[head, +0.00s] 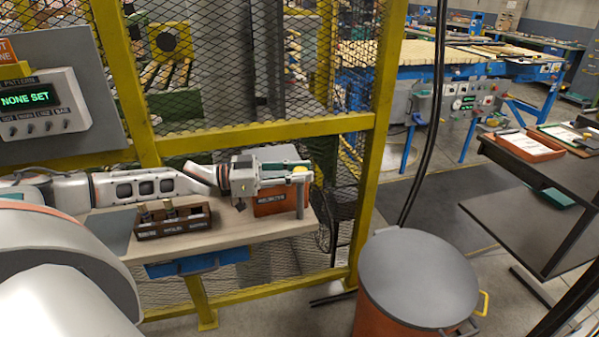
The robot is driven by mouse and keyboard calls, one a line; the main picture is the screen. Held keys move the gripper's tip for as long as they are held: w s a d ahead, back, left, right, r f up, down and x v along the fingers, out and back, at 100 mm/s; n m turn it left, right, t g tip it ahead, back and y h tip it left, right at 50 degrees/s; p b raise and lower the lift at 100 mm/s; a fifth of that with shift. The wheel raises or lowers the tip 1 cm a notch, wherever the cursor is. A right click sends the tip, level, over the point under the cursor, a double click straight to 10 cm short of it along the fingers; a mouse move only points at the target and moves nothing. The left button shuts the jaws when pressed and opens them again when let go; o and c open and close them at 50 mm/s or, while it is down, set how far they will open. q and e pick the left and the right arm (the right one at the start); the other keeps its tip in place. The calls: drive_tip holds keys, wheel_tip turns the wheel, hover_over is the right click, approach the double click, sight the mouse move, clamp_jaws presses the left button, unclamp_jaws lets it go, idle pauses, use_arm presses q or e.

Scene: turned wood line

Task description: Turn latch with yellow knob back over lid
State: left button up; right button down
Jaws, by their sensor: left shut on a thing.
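My left gripper (297,172) reaches in from the left above the shelf and is shut on the latch with the yellow knob (301,170). An orange-red box (268,204) with a dark label stands on the shelf under the gripper. My right gripper is not in view.
A dark wooden tray (172,228) with small compartments stands left of the box on the wooden shelf (235,232). A yellow-framed mesh fence (250,133) rises behind. A large drum with a grey lid (418,277) stands on the floor at right.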

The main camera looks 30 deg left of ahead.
use_arm(q)
drive_tip(key=shift+d, duration=0.1)
idle(0.5)
drive_tip(key=o, duration=1.1)
drive_tip(key=shift+w, duration=0.1)
drive_tip(key=v, duration=1.2)
